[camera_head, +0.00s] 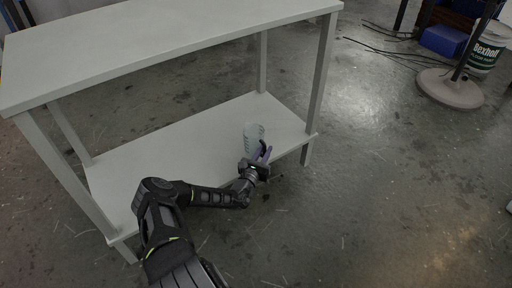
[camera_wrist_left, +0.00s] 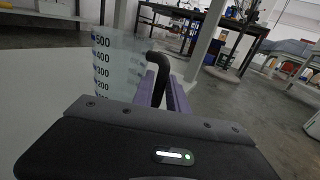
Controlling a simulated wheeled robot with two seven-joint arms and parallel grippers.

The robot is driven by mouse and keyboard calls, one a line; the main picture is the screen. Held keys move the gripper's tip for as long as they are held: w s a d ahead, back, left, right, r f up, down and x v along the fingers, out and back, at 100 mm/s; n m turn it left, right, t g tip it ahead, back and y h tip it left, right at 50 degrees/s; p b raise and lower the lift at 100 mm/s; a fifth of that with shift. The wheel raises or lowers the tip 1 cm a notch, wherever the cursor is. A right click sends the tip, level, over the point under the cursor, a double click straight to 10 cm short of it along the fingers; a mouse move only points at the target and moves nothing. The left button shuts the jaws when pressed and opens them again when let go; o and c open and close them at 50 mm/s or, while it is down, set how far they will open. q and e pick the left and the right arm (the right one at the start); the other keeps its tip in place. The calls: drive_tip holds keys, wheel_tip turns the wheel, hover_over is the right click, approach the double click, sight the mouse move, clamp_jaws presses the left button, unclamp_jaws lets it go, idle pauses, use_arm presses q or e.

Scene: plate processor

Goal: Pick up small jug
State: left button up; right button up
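The small jug (camera_head: 253,134) is clear with a dark handle and stands on the lower shelf (camera_head: 190,150) of a grey table. In the left wrist view the jug (camera_wrist_left: 115,65) shows printed numbers and its black handle (camera_wrist_left: 155,66). My left gripper (camera_head: 263,152) is at the handle side of the jug. Its purple fingers (camera_wrist_left: 165,92) reach to the handle in the left wrist view. The fingers look close together around the lower handle, but the contact is partly hidden. My right gripper is in neither view.
The upper tabletop (camera_head: 150,35) hangs over the lower shelf, and a table leg (camera_head: 320,80) stands right of the jug. The floor to the right is open. A white bucket (camera_head: 488,48) and a round stand base (camera_head: 450,88) are far right.

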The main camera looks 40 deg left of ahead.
use_arm(q)
drive_tip(key=shift+b+x, duration=0.5)
drive_tip(key=shift+x, duration=0.7)
drive_tip(key=shift+w+a, duration=0.1)
drive_tip(key=shift+w, duration=0.1)
clamp_jaws()
idle(0.7)
